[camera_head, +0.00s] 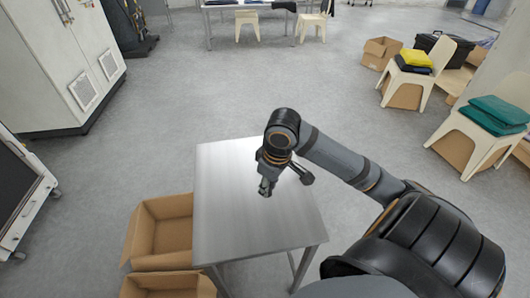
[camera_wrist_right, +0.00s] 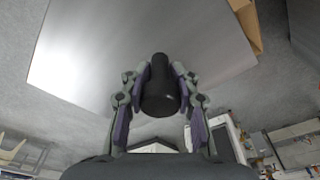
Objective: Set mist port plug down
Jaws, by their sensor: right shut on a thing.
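The mist port plug (camera_wrist_right: 160,90) is a dark, rounded cylinder between the two fingers of my right gripper (camera_wrist_right: 160,86) in the right wrist view. The fingers touch it on both sides and are shut on it. In the head view my right gripper (camera_head: 267,187) points down over the bare metal table (camera_head: 225,215). The plug is too small and dark to make out clearly there. The table top also fills the upper part of the right wrist view (camera_wrist_right: 95,45). I cannot tell the exact gap between plug and table. My left gripper is not in view.
Two open cardboard boxes, one (camera_head: 160,232) and another (camera_head: 168,286), stand on the floor left of the table. The table top around my gripper is clear. Chairs with folded cloths (camera_head: 490,122) stand at the right. A white cabinet (camera_head: 62,65) stands at the upper left.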

